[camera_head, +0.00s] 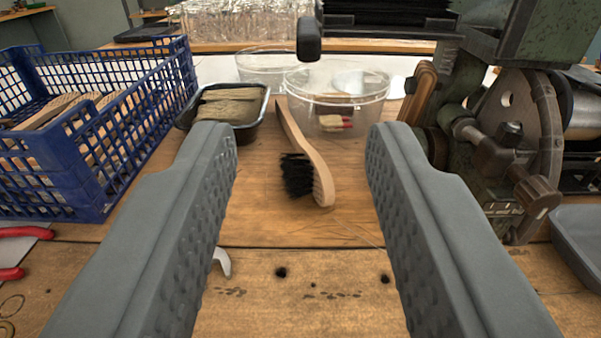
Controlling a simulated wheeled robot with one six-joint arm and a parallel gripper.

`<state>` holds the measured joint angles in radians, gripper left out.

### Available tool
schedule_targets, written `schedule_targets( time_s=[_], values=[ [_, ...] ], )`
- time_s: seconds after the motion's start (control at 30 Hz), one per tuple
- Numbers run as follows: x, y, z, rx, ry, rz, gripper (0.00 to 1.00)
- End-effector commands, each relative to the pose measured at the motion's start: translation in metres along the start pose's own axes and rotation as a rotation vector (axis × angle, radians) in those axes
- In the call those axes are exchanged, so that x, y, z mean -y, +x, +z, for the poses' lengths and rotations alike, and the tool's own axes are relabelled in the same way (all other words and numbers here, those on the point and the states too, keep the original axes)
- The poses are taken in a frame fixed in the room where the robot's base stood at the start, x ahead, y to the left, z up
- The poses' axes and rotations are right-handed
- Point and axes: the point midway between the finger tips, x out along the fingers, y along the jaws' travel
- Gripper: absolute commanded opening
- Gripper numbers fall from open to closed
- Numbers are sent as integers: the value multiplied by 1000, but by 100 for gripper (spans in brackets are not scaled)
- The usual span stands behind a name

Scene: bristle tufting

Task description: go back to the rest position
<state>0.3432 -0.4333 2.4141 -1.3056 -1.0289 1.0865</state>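My gripper (299,140) is open, with its two grey textured fingers wide apart. Nothing is between the fingertips. A wooden brush (306,152) with black bristles lies on the wooden bench farther off, seen through the gap between the fingers. The fingers appear apart from it and from the other things on the bench.
A blue plastic crate (52,178) with wooden pieces stands at left. A dark tray (262,108) holds brown material. Clear tubs (375,100) stand behind the brush. A green machine with a wheel (535,125) stands at right, beside a grey tray (580,235). Red-handled pliers (25,232) lie at left.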

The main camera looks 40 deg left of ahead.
Motion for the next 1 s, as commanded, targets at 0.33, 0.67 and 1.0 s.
schedule_targets(
  time_s=[0.33, 0.67, 1.0],
  values=[
    [0, 0, 0, 0, 0, 0, 38],
    [0, -4, -31, -67, -73, 115, 38],
    [6, -57, -108, -167, -163, 527, 38]
  ],
)
